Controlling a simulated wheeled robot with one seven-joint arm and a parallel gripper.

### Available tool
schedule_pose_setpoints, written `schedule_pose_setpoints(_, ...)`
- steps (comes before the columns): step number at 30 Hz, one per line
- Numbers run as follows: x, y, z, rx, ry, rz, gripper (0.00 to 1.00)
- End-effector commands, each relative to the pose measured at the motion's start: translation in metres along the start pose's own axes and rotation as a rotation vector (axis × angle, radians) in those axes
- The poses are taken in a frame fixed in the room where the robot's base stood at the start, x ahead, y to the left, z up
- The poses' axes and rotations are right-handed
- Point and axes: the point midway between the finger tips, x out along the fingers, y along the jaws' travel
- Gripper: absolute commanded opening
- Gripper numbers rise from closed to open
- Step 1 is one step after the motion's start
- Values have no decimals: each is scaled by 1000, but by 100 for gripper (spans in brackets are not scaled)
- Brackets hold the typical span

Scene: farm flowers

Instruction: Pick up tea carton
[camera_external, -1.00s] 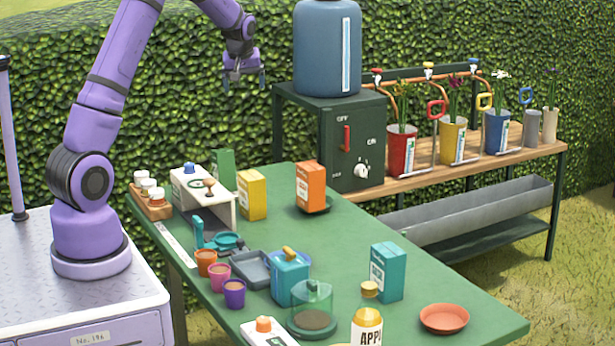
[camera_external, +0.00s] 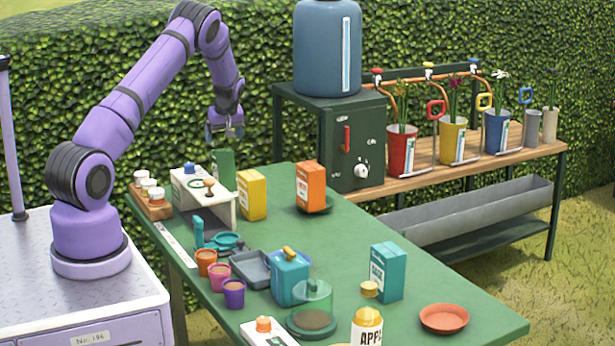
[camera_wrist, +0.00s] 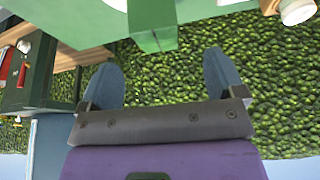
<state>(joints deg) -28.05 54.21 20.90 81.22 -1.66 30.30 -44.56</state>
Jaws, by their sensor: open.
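Several cartons stand on the green table: a green one (camera_external: 223,168) at the back left, a yellow one (camera_external: 252,194), an orange one (camera_external: 310,184) and a teal one (camera_external: 386,271). I cannot read which label says tea. My gripper (camera_external: 225,136) is open and empty, in the air above the green carton at the back edge of the table. In the wrist view, my gripper's two blue fingers (camera_wrist: 160,62) are apart. The green carton (camera_wrist: 152,22) is at the top of that view, beyond the fingertips and roughly between their lines.
A white box-like device (camera_external: 190,182) and a wooden rack with white-capped jars (camera_external: 152,200) stand left of the green carton. A dark green cabinet (camera_external: 350,140) with a blue tank (camera_external: 327,45) stands behind the table. The table's centre right is mostly clear.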

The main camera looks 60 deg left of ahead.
Motion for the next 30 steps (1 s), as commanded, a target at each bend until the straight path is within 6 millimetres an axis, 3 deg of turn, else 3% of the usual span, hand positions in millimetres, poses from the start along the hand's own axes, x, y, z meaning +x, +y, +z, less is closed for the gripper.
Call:
schedule_pose_setpoints(3, 17, 0, 1, 1, -2, -1, 88)
schedule_pose_setpoints(11, 34, 1, 0, 1, -2, -2, 88)
schedule_pose_setpoints(19, 70, 4, -1, 0, -2, 0, 88)
schedule_pose_setpoints(27, 74, 5, -2, 1, 0, 1, 88)
schedule_pose_setpoints(30, 74, 5, -2, 1, -1, 1, 65)
